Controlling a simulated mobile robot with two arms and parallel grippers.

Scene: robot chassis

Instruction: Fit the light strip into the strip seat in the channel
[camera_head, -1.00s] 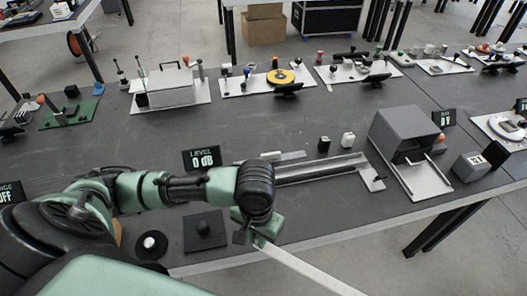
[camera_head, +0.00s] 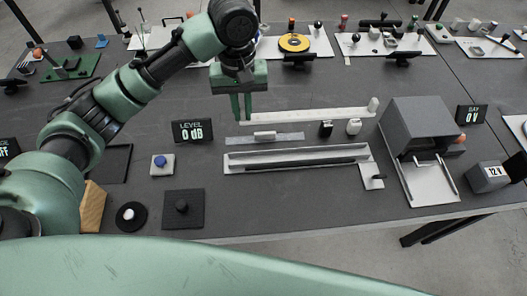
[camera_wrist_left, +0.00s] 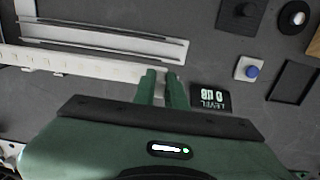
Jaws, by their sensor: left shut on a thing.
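The light strip (camera_head: 310,116) is a long white bar with small marks along it and a raised block at its right end. My left gripper (camera_head: 242,113) is shut on its left end, with the fingers pointing down. The strip lies across the picture behind the channel (camera_head: 232,163), a long pale tray with a dark slot. In the left wrist view, the strip (camera_wrist_left: 80,65) runs left from the fingers (camera_wrist_left: 160,88), apart from the channel (camera_wrist_left: 110,38). I cannot tell its exact height above the table. My right gripper is not in view.
A flat grey strip with a small white block (camera_head: 265,135) lies between light strip and channel. A grey housing (camera_head: 425,125) is right of the channel. The "LEVEL 0 dB" display (camera_head: 192,132) stands left.

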